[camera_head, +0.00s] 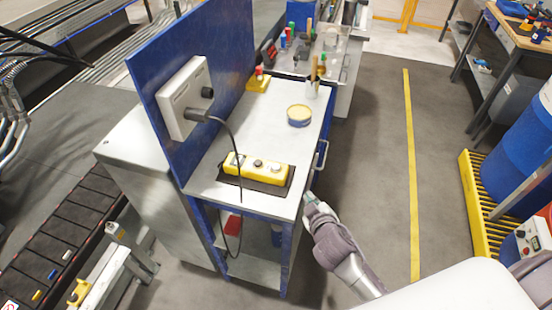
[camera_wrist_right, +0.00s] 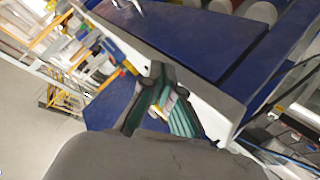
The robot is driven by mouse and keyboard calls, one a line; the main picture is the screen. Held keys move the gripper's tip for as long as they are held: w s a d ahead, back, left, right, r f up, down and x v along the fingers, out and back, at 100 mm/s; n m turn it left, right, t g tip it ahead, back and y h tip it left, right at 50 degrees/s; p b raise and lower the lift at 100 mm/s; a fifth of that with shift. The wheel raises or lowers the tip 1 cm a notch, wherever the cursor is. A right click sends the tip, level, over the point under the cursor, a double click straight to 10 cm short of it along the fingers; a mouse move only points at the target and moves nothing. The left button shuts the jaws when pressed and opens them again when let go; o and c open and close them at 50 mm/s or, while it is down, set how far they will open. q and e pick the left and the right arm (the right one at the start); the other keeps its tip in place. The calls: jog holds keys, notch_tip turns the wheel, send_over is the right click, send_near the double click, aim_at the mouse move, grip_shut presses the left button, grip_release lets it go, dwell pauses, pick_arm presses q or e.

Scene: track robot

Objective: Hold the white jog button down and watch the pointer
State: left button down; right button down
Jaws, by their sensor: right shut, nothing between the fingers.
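A yellow control box (camera_head: 247,168) lies on a black mat (camera_head: 282,185) near the front of the cart's grey top. Small round buttons show on its upper face; a pale one (camera_head: 276,167) sits toward its right end, but its exact colour is hard to tell. A black cable runs from the box area up to a white unit (camera_head: 183,92) on a blue upright panel. No pointer can be made out. My right gripper (camera_head: 309,198) is shut and empty beside the cart's front right corner, apart from the yellow box. Its green-padded fingers show in the right wrist view (camera_wrist_right: 167,103). My left gripper is out of view.
On the cart top (camera_head: 225,135) stand a round yellow-rimmed tin (camera_head: 299,116), a cup with tools (camera_head: 312,88) and a yellow block with a red top (camera_head: 258,80). A handle (camera_head: 321,155) juts from the cart's right side.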

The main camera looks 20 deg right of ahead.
jog(key=w+a+r+n+t+y+p, duration=0.1)
jog(key=w+a+r+n+t+y, duration=0.25)
jog(key=r, duration=0.45)
jog(key=w+a+r+n+t+y, duration=0.2)
jog(key=w+r+n, duration=0.2)
jog(key=r, duration=0.3)
jog(key=a+r+n+g+y+p, duration=0.2)
jog(key=a+r+n+g+y, duration=0.45)
jog(key=a+n+y, duration=0.6)
jog(key=w+d+f+n+g+h, duration=0.1)
jog(key=d+f+n+h, duration=0.1)
jog(key=d+n+h, duration=0.2)
jog(key=w+d+f+n+g+h+p, duration=0.1)
jog(key=w+d+f+n+g+h, duration=0.1)
jog(key=d+n+h, duration=0.2)
jog(key=d+h, duration=0.3)
jog(key=d, duration=0.1)
jog(key=shift+f+g, duration=0.2)
jog(key=shift+g, duration=0.1)
jog(key=shift+w+f, duration=0.1)
